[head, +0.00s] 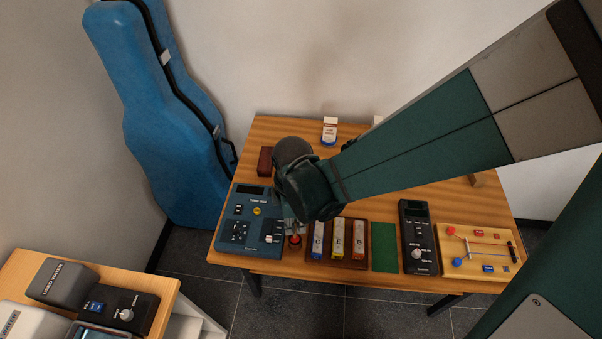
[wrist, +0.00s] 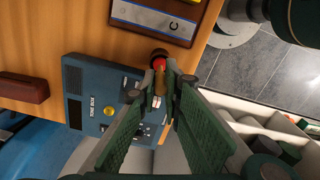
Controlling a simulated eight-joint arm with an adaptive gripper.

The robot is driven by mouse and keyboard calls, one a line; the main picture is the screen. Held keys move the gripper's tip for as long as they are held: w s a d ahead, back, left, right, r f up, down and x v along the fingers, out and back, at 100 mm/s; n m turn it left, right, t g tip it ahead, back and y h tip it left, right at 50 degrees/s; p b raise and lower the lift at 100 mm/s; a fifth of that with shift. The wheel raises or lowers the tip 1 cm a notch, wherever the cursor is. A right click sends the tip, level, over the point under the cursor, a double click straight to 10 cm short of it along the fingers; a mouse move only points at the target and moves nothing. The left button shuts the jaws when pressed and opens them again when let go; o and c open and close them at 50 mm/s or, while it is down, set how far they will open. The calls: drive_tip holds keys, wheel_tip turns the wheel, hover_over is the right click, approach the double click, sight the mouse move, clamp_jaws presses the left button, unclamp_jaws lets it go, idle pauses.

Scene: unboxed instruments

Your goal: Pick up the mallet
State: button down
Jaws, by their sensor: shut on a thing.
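The mallet has a red head (wrist: 158,64) and a tan handle, partly hidden by my fingers in the wrist view. In the head view the red head (head: 295,239) shows just below my gripper (head: 294,224), between the blue device and the chime bars. My gripper (wrist: 166,84) is shut on the mallet's handle in the wrist view. A dark reddish-brown round piece shows right beside the head. I cannot tell whether the mallet is clear of the table.
The blue device (head: 240,235) is close on the left and the lettered chime bars (head: 337,240) close on the right. A green mat (head: 384,247), a black device (head: 418,240) and a pegged board (head: 480,252) continue rightward. A reddish-brown block (head: 265,161) lies behind.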

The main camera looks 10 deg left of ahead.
drive_tip(key=shift+r+p, duration=0.45)
drive_tip(key=shift+r, duration=3.15)
